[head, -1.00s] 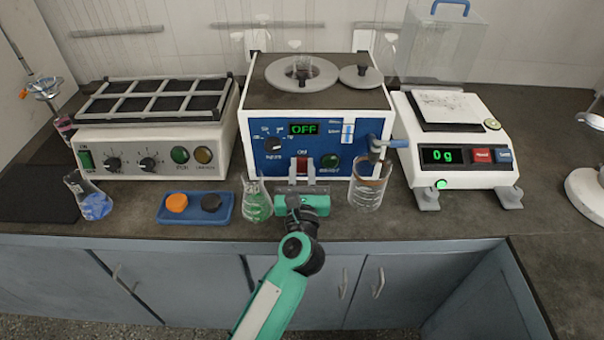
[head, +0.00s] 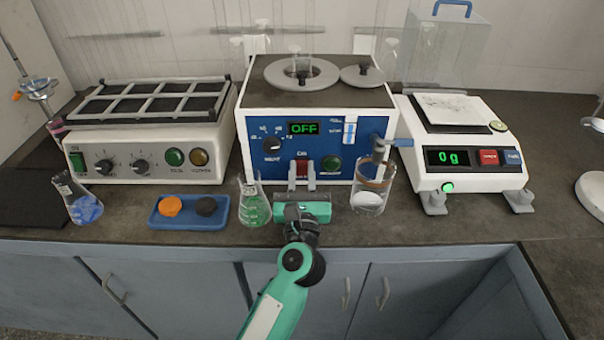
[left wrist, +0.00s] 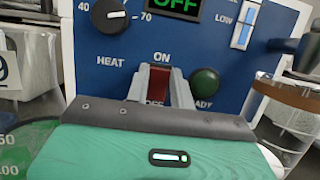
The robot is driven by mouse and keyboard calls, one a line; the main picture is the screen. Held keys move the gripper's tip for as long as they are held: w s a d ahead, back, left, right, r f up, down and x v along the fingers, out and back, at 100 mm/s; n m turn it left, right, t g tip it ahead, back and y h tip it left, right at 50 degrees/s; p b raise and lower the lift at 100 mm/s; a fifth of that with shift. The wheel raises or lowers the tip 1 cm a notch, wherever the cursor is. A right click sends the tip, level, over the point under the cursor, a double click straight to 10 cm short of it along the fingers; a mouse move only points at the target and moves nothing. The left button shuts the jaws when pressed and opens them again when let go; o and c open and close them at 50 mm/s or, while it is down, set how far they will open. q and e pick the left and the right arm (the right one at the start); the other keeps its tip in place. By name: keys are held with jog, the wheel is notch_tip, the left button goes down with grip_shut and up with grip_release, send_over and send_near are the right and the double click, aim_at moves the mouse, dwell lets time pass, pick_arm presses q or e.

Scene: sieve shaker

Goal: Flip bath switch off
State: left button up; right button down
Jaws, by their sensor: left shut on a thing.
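The water bath (head: 250,122) has a blue front panel, and its green display (head: 303,128) reads OFF. Its red switch (head: 302,167) sits low on the panel, under the ON label. It also shows in the left wrist view (left wrist: 154,84), with its lower part and the OFF label partly hidden by my gripper. My left gripper (head: 302,180) is at the panel, its two grey fingers shut on the sides of the red switch; the fingers also show in the left wrist view (left wrist: 158,88). My right gripper is not in view.
A flask with green liquid (head: 255,208) stands close left of my left gripper, and a glass beaker (head: 371,198) close right. A blue tray (head: 188,220) with orange and black lids lies further left. A balance (head: 460,180) reading 0 g stands at right.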

pick_arm(q)
jog(key=o, duration=1)
jog(key=shift+s, duration=0.1)
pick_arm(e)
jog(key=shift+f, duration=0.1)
pick_arm(q)
jog(key=shift+s+f, duration=0.15)
jog(key=shift+s, duration=0.15)
jog(key=s, duration=0.4)
jog(key=s+b, duration=0.1)
jog(key=s, duration=0.9)
jog(key=shift+f, duration=0.25)
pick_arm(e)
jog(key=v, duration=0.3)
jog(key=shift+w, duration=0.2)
